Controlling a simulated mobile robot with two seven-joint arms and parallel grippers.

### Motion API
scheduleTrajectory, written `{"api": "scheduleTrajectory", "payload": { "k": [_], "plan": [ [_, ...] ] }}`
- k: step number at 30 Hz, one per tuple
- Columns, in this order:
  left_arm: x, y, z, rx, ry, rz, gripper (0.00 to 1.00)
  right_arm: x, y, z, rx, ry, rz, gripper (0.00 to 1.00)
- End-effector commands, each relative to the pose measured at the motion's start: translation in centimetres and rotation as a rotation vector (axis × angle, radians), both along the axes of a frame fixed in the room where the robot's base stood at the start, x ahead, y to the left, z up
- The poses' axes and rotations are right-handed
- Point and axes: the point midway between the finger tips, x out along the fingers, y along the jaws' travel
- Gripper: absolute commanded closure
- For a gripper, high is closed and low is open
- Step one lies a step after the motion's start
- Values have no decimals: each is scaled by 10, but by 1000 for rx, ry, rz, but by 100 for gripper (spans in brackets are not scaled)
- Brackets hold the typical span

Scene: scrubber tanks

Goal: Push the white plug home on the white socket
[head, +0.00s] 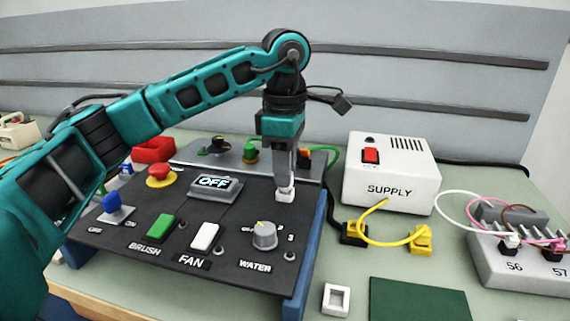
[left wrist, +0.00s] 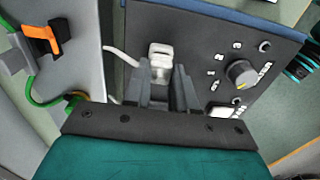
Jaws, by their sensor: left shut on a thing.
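My left gripper (head: 285,178) points down at the upper right of the dark control panel (head: 225,262). It is shut on a white plug (head: 284,195); its fingers also show in the left wrist view (left wrist: 166,90). In the left wrist view the plug (left wrist: 160,62) is a pale block at the fingertips, with a white cable (left wrist: 121,56) running off to the left. I cannot make out the white socket separately from the plug, nor whether a gap is left between them. My right gripper is in neither view.
The panel carries a green switch (head: 160,227), a white switch (head: 204,236), a grey WATER knob (head: 264,236) and a red button (head: 160,174). A white SUPPLY box (head: 391,175) stands to the right. A small white frame (head: 336,299) lies at the front.

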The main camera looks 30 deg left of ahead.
Motion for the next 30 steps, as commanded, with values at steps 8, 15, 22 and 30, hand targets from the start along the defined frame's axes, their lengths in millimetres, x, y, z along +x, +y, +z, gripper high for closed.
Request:
{"api": "scheduleTrajectory", "payload": {
  "k": [8,15,22,30],
  "plan": [
    [0,0,-10,1,1,0,100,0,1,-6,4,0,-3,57],
    [0,0,-10,1,1,0,57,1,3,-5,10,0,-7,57],
    [0,0,-10,0,0,0,45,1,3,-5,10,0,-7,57],
    [0,0,-10,0,0,0,26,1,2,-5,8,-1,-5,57]
  ]
}}
